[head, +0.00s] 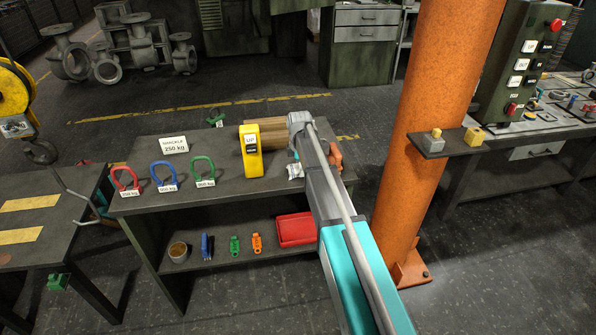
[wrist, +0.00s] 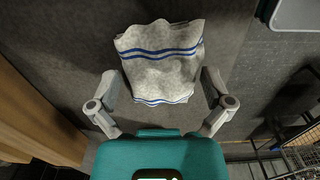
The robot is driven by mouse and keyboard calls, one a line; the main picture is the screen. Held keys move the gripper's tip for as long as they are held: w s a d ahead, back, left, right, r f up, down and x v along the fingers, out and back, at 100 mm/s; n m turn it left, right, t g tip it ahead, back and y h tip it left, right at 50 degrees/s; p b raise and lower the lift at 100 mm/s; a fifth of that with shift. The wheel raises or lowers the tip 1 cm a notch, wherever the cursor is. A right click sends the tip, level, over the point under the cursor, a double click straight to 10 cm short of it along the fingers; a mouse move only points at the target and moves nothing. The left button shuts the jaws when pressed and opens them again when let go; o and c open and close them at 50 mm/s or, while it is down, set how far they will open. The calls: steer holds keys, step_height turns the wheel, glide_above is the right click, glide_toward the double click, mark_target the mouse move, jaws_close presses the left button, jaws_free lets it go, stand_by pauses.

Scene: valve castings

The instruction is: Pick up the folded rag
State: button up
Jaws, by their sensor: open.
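The folded rag (wrist: 165,62) is pale grey-white with blue stripes and lies flat on the dark bench top in the wrist view. A small white part of it (head: 294,172) shows in the head view at the left edge of my arm, which hides the rest. My gripper (wrist: 162,88) is open and empty. Its two fingers stand apart on the left and right of the rag's near part. The rag's far part reaches beyond the fingertips. I cannot tell how high the fingers are above the bench.
On the bench (head: 225,196) left of my arm stand a yellow block-like device (head: 251,151) and red, blue and green shackles (head: 203,170). Wood (head: 270,133) lies behind. An orange item (head: 335,156) sits right of my arm. An orange column (head: 425,130) rises to the right.

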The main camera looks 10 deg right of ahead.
steer(key=c, duration=1)
steer(key=shift+o, duration=0.2)
steer(key=shift+r, duration=0.2)
step_height(320, 180, up, 2)
steer(key=shift+r+p, duration=0.1)
steer(key=shift+p, duration=1.15)
steer(key=s+r+p, duration=1)
steer(key=s, duration=0.4)
steer(key=shift+r, duration=0.25)
steer(key=shift+d, duration=0.1)
